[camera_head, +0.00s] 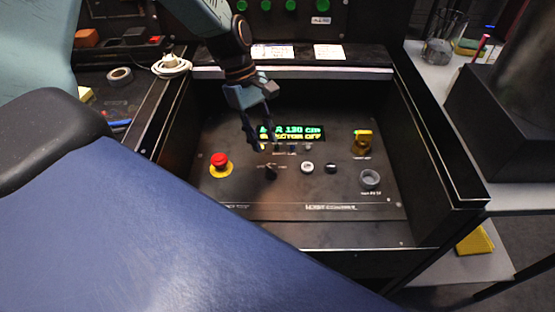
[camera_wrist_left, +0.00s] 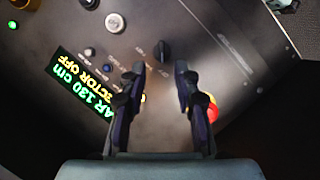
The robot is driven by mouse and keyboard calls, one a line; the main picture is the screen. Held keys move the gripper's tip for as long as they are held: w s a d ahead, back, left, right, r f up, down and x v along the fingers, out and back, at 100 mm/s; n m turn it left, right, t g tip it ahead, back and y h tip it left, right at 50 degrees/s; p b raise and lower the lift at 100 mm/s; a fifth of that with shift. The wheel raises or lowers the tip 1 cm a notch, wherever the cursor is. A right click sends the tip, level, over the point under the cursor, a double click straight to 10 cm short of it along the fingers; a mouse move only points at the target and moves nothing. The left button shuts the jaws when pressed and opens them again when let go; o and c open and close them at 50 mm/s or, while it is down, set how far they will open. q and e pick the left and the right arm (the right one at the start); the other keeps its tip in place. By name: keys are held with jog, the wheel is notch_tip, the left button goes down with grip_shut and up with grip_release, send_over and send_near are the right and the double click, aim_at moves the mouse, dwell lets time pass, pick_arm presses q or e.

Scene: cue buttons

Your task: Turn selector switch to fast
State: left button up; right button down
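The selector switch (camera_head: 271,172) is a small black knob on the dark sloped control panel (camera_head: 320,230), below the lit display (camera_head: 295,132). The display's visible text includes "130 cm" and "OFF". My left gripper (camera_head: 260,138) is open and empty above the panel, its fingers pointing down just above the switch in the head view. In the left wrist view the switch (camera_wrist_left: 161,50) lies just beyond the gap between the open fingertips (camera_wrist_left: 157,72), and nothing is between them. The switch's labels are too small to read. My right gripper is in neither view.
A red emergency button (camera_head: 220,160) on a yellow base sits left of the switch. A white button (camera_head: 307,167), a black button (camera_head: 331,168), a grey ring (camera_head: 370,179) and a yellow switch (camera_head: 362,141) sit right. Raised black walls (camera_head: 435,150) surround the panel.

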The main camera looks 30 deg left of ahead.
aim_at(272, 170)
pick_arm(q)
jog(key=b+x, duration=0.2)
jog(key=x, duration=0.4)
jog(key=shift+s+f+b, duration=0.1)
jog(key=shift+f+b, duration=0.2)
jog(key=shift+b, duration=0.1)
jog(key=shift+s+f, duration=0.3)
jog(key=shift+f, duration=0.2)
jog(key=shift+w+d, duration=0.25)
jog(key=shift+d, duration=0.05)
jog(key=shift+c, duration=0.2)
jog(key=shift+s+a, duration=0.15)
jog(key=shift+a, duration=0.05)
jog(key=c, duration=0.5)
jog(key=shift+d, duration=0.1)
grip_shut()
